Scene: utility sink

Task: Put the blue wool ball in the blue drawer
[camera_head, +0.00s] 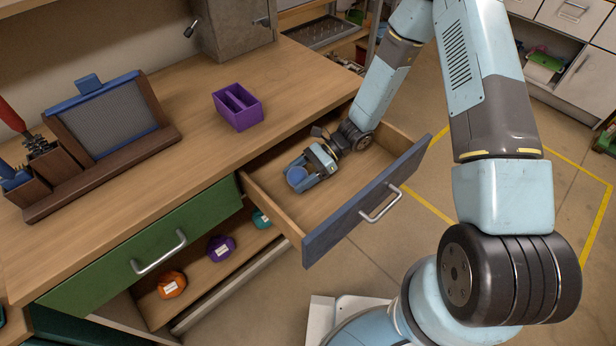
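The blue drawer (356,212) is pulled open, with a blue front, a metal handle and a bare wooden inside. The blue wool ball (296,176) is at my gripper's fingertips, over the left part of the drawer's floor. My gripper (302,174) reaches down into the drawer from the upper right, with its fingers around the ball. I cannot tell whether the fingers press on the ball or whether the ball rests on the drawer floor.
A green drawer (150,245) is shut at left. A purple divided box (238,106) and a framed screen (108,118) stand on the worktop.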

